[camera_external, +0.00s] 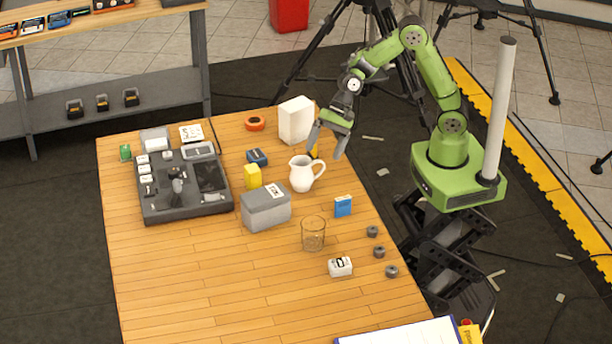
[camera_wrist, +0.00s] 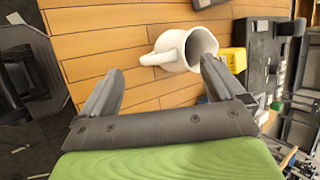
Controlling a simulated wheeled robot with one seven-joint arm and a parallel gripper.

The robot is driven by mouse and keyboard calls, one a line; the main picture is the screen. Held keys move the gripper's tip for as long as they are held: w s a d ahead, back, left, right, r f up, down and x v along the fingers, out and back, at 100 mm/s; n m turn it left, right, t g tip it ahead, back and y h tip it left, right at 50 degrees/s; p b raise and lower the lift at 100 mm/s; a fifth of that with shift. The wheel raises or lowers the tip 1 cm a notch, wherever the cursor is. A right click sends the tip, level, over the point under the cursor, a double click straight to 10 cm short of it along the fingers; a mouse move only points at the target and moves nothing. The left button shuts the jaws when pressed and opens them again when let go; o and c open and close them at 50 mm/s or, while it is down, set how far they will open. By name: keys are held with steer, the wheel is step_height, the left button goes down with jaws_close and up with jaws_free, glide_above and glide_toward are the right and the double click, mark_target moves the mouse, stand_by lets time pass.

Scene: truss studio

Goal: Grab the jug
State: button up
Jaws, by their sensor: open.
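The jug (camera_external: 301,174) is white with a handle on its right side and stands upright on the wooden table (camera_external: 190,290). In the wrist view the jug (camera_wrist: 172,52) lies beyond the fingertips, with its handle pointing left and its dark opening toward the right. My gripper (camera_external: 325,148) is open and empty, above the table just behind and to the right of the jug. In the wrist view my gripper (camera_wrist: 160,80) shows two spread fingers, with the jug ahead of the gap, nearer the right finger. I see no contact with the jug.
A white box (camera_external: 296,120) stands behind the jug. A yellow block (camera_external: 253,176), a grey case (camera_external: 265,208) and a dark tray of gear (camera_external: 185,185) lie to its left. The table's front left is clear.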

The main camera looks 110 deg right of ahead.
mark_target(307, 173)
steer(key=x, duration=0.6)
steer(key=shift+w+f+b, duration=0.1)
steer(key=shift+w+b, duration=0.1)
steer(key=shift+b, duration=0.2)
steer(key=shift+s, duration=0.15)
steer(key=shift+c, duration=0.5)
steer(key=c, duration=1.4)
